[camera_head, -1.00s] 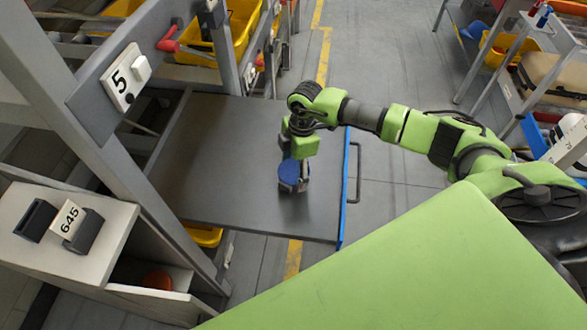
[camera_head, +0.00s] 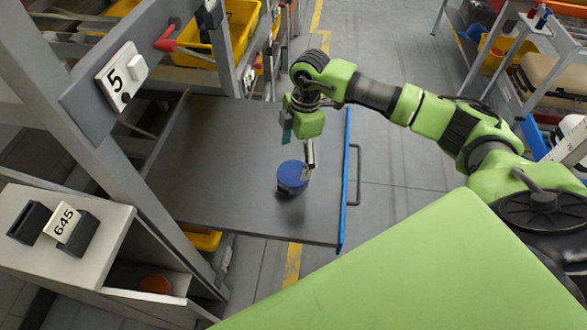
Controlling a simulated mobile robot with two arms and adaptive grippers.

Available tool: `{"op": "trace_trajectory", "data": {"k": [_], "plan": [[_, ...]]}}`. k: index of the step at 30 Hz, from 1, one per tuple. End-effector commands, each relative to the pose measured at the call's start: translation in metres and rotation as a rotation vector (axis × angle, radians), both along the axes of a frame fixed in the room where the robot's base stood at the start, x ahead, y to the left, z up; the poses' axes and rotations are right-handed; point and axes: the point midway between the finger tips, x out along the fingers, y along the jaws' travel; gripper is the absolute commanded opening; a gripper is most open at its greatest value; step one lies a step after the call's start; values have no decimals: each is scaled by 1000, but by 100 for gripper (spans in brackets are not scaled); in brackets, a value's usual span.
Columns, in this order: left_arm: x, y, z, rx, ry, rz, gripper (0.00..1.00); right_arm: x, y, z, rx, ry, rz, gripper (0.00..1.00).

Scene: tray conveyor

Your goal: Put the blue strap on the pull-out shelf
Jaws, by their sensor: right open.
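The blue strap (camera_head: 291,175) is a round blue roll resting on the dark grey pull-out shelf (camera_head: 225,150), right of the shelf's middle. The shelf is drawn out from the rack and has a blue front edge with a handle. My right gripper (camera_head: 298,150) is open, just above and behind the strap in the picture. One finger is raised on the left, and the other reaches down beside the strap's right side; I cannot tell whether it touches. My left gripper is not in view.
A rack post with a "5" sign (camera_head: 121,77) stands left of the shelf. Yellow bins (camera_head: 222,35) sit behind it. A cart (camera_head: 520,70) stands at the upper right. Most of the shelf is bare.

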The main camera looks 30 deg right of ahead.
Motion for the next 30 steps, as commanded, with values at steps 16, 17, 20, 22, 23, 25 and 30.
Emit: {"op": "trace_trajectory", "data": {"k": [16,17,20,22,23,25,30], "plan": [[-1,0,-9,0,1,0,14,-1,-5,48,1,1,0,81],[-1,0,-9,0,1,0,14,-1,-5,48,1,1,0,81],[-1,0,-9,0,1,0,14,-1,-5,48,1,1,0,81],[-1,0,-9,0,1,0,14,-1,-6,48,1,1,0,81],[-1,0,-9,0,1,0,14,-1,-6,48,1,1,0,81],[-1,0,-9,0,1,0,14,-1,-6,48,0,1,0,81],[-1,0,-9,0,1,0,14,-1,-4,47,6,1,4,81]]}}
